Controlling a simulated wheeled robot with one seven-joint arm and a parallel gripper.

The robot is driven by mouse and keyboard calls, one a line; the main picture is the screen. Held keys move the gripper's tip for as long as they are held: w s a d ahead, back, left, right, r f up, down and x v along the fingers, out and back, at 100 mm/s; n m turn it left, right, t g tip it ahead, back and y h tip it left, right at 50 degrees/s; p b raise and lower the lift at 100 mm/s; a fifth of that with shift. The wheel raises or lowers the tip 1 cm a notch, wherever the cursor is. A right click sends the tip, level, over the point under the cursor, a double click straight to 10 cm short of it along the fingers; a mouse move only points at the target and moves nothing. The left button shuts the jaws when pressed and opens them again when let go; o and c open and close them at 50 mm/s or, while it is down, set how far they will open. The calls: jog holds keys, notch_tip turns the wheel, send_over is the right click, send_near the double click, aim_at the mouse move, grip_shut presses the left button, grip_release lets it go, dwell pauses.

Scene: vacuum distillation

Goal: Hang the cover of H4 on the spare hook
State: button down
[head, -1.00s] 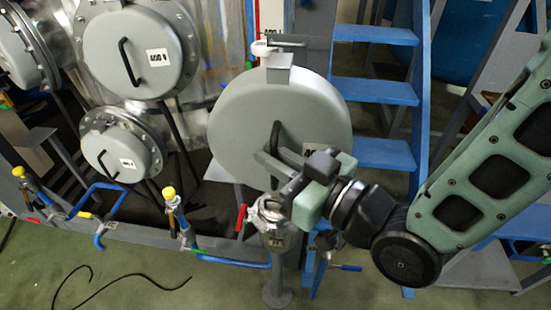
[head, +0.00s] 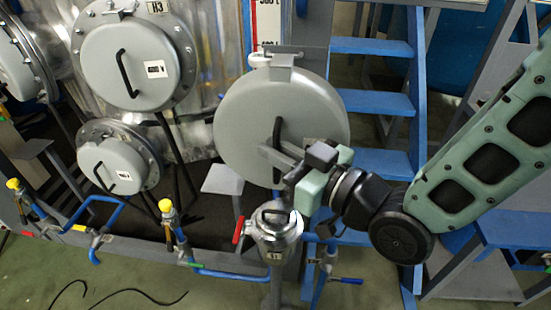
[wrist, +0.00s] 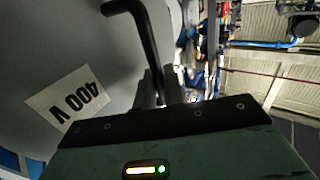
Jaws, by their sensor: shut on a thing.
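The cover (head: 262,105) is a large grey disc held upright, with a black handle (head: 277,128) on its face and a bracket tab (head: 283,61) on its top edge. My gripper (head: 277,155) is shut on the handle. In the wrist view the handle (wrist: 146,38) runs down between the fingers, beside a "400 V" label (wrist: 68,98) on the cover (wrist: 40,45). A pale hook piece (head: 259,60) and a thin bar (head: 288,48) on the post are right at the tab. Whether the tab is seated on the hook is unclear.
Other round grey covers (head: 129,65) (head: 118,165) sit on flanges of the metal vessel at left. A metal canister (head: 272,235) with a red lever stands just below the held cover. Blue steps (head: 375,103) are close at right. Yellow-capped valves (head: 167,208) and blue pipes line the lower left.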

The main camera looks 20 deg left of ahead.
jog(key=w+a+f+b, duration=0.1)
jog(key=w, duration=0.4)
jog(key=w+a+f+b, duration=0.1)
jog(key=w+b, duration=0.1)
jog(key=w, duration=0.4)
jog(key=shift+w+a+f+b, duration=0.2)
jog(key=shift+a+f+b, duration=0.1)
jog(key=shift+a, duration=0.1)
dwell(0.6)
jog(key=c, duration=1.4)
grip_release()
jog(key=shift+f, duration=0.1)
jog(key=shift+d, duration=0.1)
